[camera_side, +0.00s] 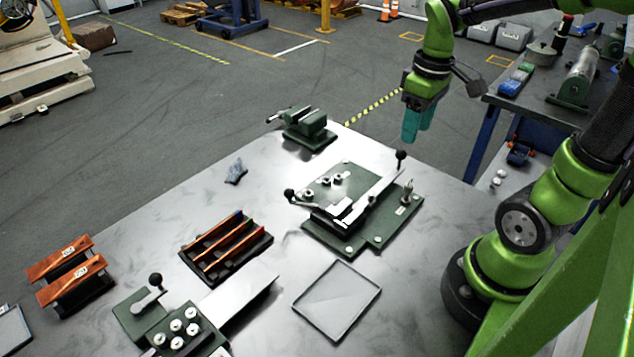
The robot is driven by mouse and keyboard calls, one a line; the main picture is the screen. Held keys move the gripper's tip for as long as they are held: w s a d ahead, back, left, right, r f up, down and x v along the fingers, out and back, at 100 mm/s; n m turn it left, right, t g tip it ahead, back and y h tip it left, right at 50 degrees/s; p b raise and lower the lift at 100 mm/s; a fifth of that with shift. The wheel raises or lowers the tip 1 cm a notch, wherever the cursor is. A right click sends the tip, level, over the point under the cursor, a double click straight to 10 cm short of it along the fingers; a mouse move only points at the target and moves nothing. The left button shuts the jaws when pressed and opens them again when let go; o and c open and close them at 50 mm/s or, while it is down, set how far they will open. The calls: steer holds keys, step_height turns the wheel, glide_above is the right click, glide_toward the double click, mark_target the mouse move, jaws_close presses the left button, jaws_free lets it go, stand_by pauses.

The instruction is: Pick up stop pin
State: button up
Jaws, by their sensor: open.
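My gripper (417,124), with teal fingers, hangs high above the far right side of the table, apart from everything on it. It holds nothing that I can see. A small upright metal pin (408,187) stands at the right of the green fixture plate (385,226); it may be the stop pin. Several pale, round-topped pieces (176,325) sit in a dark green block at the front left. I cannot tell for certain which piece is the stop pin.
The fixture has black-knobbed levers (400,155). A green vise (306,127) stands behind it. A shallow tray (337,299) lies in front. A slotted rack (226,247) and copper-coloured strips (66,262) are to the left. A grey crumpled piece (236,171) lies on open tabletop.

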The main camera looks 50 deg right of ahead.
steer(key=n, duration=0.2)
glide_toward(410, 184)
steer(key=shift+n+g, duration=0.3)
steer(key=f, duration=0.4)
steer(key=w+f, duration=0.1)
steer(key=f, duration=0.1)
steer(key=shift+d, duration=0.1)
steer(key=shift+s+f, duration=0.2)
steer(key=shift+f, duration=2.55)
jaws_close()
